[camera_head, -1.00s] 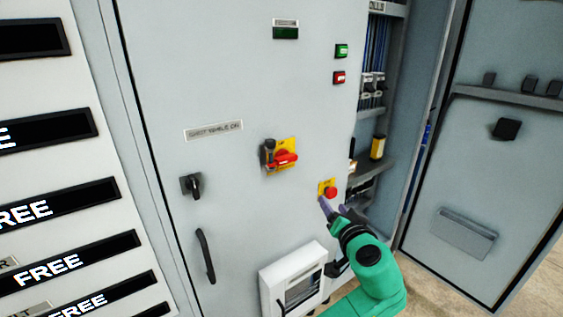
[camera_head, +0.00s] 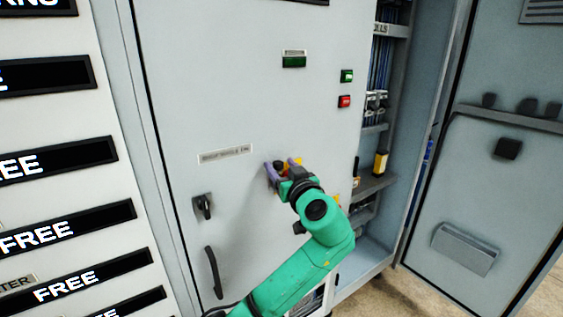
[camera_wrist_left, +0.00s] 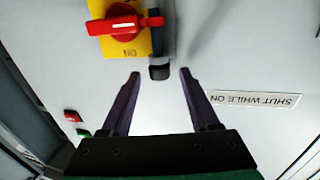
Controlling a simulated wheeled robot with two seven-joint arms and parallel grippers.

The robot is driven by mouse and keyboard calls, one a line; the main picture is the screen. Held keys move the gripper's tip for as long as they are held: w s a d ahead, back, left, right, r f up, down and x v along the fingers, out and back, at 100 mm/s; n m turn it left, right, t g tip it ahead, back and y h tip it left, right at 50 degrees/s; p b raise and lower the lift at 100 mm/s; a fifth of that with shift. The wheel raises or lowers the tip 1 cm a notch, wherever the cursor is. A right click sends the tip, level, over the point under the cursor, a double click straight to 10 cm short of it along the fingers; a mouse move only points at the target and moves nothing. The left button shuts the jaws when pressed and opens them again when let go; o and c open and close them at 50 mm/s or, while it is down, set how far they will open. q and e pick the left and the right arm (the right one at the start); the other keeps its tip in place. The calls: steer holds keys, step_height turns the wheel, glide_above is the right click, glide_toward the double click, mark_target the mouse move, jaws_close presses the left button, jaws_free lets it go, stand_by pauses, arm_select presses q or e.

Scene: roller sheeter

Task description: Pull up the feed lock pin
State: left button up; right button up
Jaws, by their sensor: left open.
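The feed lock pin appears to be the dark upright rod with a black knob (camera_wrist_left: 160,72) beside the red rotary switch (camera_wrist_left: 122,25) on its yellow plate (camera_wrist_left: 103,42), in the left wrist view, which is upside down. My left gripper (camera_wrist_left: 160,75) is open. Its two purple fingers appear on either side of the knob in that view, with gaps showing; I cannot tell whether they reach its depth. In the head view, my left gripper (camera_head: 281,164) is in front of the switch and mostly hides the pin and plate. My right gripper is not in view.
The grey cabinet door (camera_head: 225,95) carries a "SHUT WHILE ON" label (camera_head: 225,154), a black latch (camera_head: 203,207) and a long handle (camera_head: 213,272). Green (camera_head: 347,76) and red (camera_head: 345,101) buttons sit to the right. An open compartment with shelves is beyond.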

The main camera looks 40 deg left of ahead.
arm_select(q)
jaws_close()
stand_by(1.4)
